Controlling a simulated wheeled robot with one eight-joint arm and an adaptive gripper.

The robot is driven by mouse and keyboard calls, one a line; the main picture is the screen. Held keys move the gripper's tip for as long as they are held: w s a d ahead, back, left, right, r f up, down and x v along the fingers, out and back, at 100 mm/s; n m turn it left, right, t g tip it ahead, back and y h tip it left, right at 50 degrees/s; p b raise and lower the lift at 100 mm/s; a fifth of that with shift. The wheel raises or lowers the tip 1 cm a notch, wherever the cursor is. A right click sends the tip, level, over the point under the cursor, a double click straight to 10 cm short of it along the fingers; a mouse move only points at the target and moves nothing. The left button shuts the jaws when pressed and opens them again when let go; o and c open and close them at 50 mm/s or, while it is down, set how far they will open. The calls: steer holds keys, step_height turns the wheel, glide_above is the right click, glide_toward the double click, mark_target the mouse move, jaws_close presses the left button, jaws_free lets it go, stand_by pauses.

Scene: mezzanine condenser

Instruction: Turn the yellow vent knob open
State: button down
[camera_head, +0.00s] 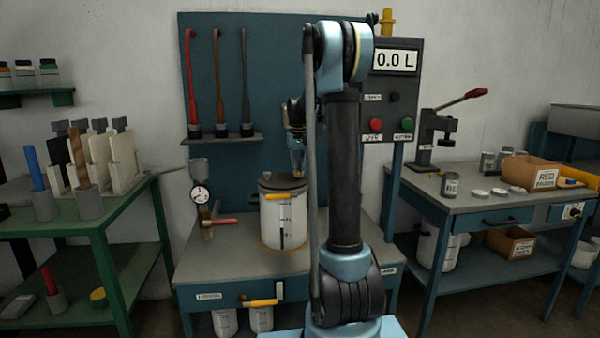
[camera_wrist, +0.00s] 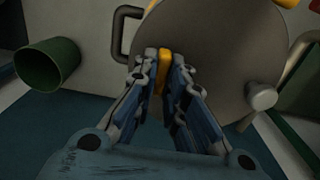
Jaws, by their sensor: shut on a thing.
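The yellow vent knob (camera_wrist: 164,62) shows in the wrist view as a small yellow bar near the edge of a round grey lid (camera_wrist: 215,40). My gripper (camera_wrist: 163,70) is shut on this knob, with one finger on each side. In the head view my gripper (camera_head: 297,170) points down over the dark lid (camera_head: 280,183) of a white pot (camera_head: 280,230). The knob cannot be made out for sure there. How far it is turned is not clear.
A yellow bar (camera_head: 278,197) sits on the pot's front. A gauge (camera_head: 201,195) and a red-handled valve (camera_head: 222,221) stand left of the pot. A control box (camera_head: 393,90) reads 0.0 L. Tools (camera_head: 218,90) hang behind. In the wrist view a dark handle (camera_wrist: 118,35) sticks out beside the lid.

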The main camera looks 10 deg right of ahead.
mark_target(298, 170)
stand_by(0.4)
steer(key=c, duration=1.6)
jaws_free()
steer(key=shift+c, duration=0.2)
step_height(298, 170, up, 12)
